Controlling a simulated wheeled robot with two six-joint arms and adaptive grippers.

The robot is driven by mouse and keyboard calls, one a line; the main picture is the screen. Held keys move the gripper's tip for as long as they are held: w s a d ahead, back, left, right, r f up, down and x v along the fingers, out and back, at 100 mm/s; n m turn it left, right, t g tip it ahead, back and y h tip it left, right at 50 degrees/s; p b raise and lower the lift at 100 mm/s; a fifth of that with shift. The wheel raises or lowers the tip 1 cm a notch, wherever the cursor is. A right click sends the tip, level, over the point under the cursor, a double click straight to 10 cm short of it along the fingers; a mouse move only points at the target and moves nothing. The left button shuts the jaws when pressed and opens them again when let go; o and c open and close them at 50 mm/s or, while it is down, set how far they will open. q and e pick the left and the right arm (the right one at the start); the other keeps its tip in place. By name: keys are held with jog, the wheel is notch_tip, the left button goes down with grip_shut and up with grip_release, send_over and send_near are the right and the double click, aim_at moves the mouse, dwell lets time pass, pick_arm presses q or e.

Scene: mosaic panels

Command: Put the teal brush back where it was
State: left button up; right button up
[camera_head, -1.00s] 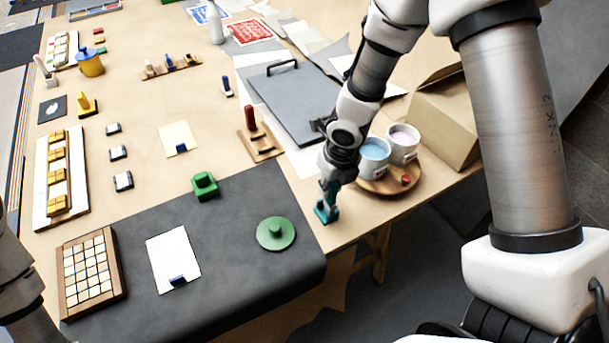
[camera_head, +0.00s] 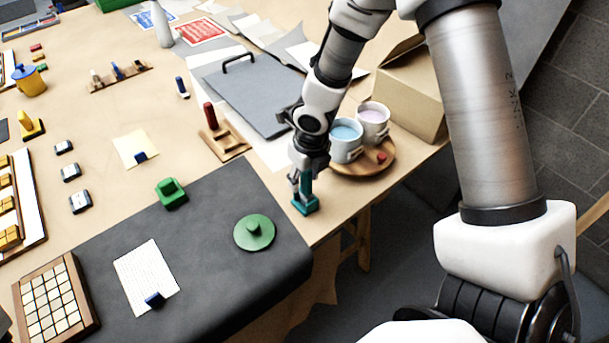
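The teal brush (camera_head: 305,204) is upright at the right edge of the wooden table, just right of the dark mat (camera_head: 215,275). Its base is at or very near the tabletop; I cannot tell if it touches. My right gripper (camera_head: 303,182) points down over the brush, with its fingers around the handle. It looks shut on the handle, which the fingers partly hide. My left gripper is not in view.
A round wooden tray (camera_head: 372,169) with two mugs stands close behind my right gripper, with a cardboard box (camera_head: 410,95) beyond. A green round lid-like piece (camera_head: 254,233) lies on the mat to the left. A green block (camera_head: 171,193) sits farther left.

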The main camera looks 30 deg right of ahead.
aim_at(309, 197)
jog(key=shift+a, duration=0.2)
jog(key=shift+r, duration=0.25)
jog(key=r+p, duration=0.1)
jog(key=r, duration=0.2)
jog(key=s+r+p, duration=0.1)
jog(key=r, duration=0.3)
jog(key=r+p, duration=0.2)
jog(key=r, duration=0.2)
jog(key=shift+s+d+r, duration=0.2)
jog(key=shift+s+r, duration=0.05)
jog(key=shift+s, duration=0.15)
jog(key=shift+r, duration=0.15)
